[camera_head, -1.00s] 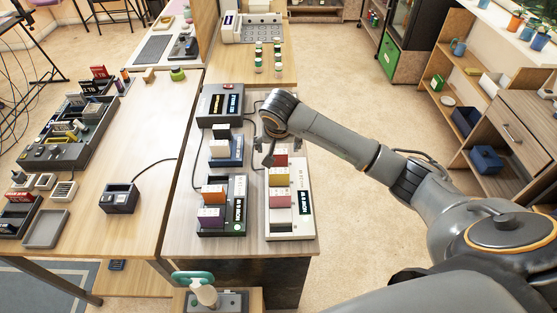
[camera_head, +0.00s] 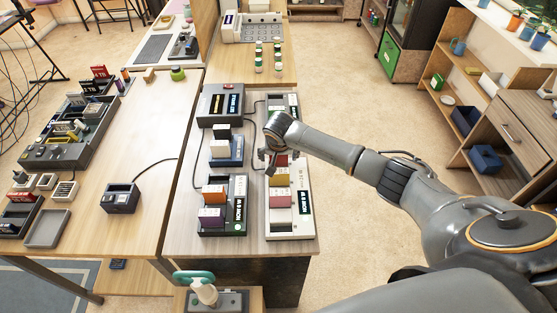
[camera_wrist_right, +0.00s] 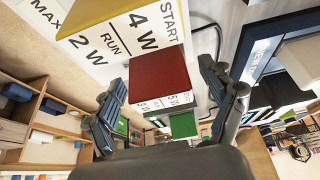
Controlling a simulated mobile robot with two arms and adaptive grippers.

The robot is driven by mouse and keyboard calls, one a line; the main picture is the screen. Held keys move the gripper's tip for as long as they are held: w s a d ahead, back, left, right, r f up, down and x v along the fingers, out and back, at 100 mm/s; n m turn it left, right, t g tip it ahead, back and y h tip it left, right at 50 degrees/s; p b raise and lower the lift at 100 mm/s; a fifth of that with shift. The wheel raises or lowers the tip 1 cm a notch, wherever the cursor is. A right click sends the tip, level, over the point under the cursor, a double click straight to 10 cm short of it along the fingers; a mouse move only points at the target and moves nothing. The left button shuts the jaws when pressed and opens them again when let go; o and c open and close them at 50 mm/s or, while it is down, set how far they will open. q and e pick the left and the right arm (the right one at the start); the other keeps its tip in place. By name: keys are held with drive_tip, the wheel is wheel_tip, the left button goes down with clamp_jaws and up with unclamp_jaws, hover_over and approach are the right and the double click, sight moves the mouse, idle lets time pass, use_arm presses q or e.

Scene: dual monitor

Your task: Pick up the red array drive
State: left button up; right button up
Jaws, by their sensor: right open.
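The red array drive (camera_wrist_right: 162,82) is a dark red block with a white printed side. In the right wrist view it stands between my right gripper's (camera_wrist_right: 165,105) two spread fingers, with a gap on each side. In the head view my right gripper (camera_head: 270,163) is at the white array unit (camera_head: 289,228), and only part of the red drive (camera_head: 283,160) shows beside it. The gripper is open and empty. My left gripper is not in view.
A yellow drive (camera_head: 279,176) and a pink-topped drive (camera_head: 280,198) stand in the same unit, nearer the camera. A black cable runs between the units.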

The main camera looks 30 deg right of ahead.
drive_tip(key=c, duration=1.2)
drive_tip(key=shift+c, duration=0.2)
